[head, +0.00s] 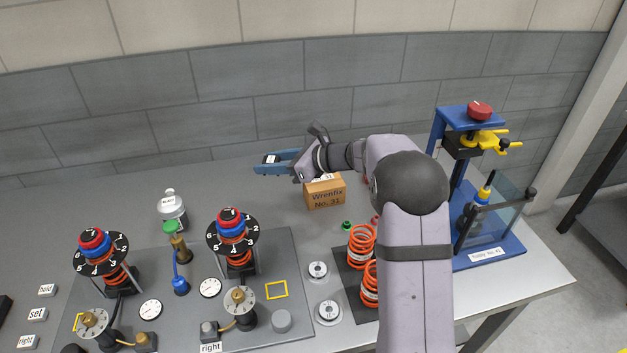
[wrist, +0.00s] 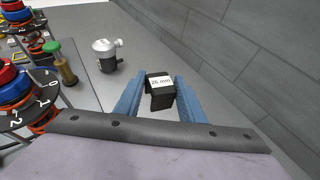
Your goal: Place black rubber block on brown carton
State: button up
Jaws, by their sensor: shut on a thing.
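My gripper (head: 266,164) has blue fingers and is shut on the black rubber block. In the wrist view the black rubber block (wrist: 161,98) sits between the blue fingertips, with a white "26 mm" label facing up. In the head view only the block's pale label shows clearly between the fingers. The brown carton (head: 325,198), printed "Wrenfix No. 31", stands on the table to the right of the fingertips, below my wrist. My wrist hides part of its top. The carton is not visible in the wrist view. The held block appears raised above the table.
A white-topped canister (head: 171,207) stands left of my gripper. A grey panel (head: 260,330) carries spring dials (head: 233,232) and gauges. Orange springs (head: 361,248) stand right of it. A blue press stand (head: 487,250) is at right. A tiled wall rises behind; table left of the carton is bare.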

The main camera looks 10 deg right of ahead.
aim_at(324, 182)
jog(key=d+r+m+t+h, duration=0.1)
jog(key=d+r, duration=0.2)
jog(key=d, duration=0.2)
jog(key=d+r+m+t+h+p, duration=0.1)
jog(key=d+r+m+t+h, duration=0.1)
jog(key=d, duration=0.4)
jog(key=shift+r+m, duration=0.3)
jog(key=shift+r, duration=0.45)
jog(key=f, duration=0.1)
jog(key=d+m+h, duration=0.1)
jog(key=d+f, duration=0.1)
jog(key=shift+w+d+f+m+t+h, duration=0.15)
jog(key=shift+w+f+m+t+h, duration=0.15)
jog(key=shift+m+t+h, duration=0.1)
jog(key=shift+d+f+p, duration=0.15)
jog(key=shift+f, duration=1.55)
jog(key=shift+d+f+p, duration=0.15)
jog(key=shift+f, duration=1.6)
jog(key=shift+d+f+p, duration=0.15)
jog(key=shift+f, duration=1.55)
jog(key=shift+f, duration=0.2)
jog(key=o, duration=1)
jog(key=shift+o, duration=0.2)
jog(key=shift+r, duration=0.1)
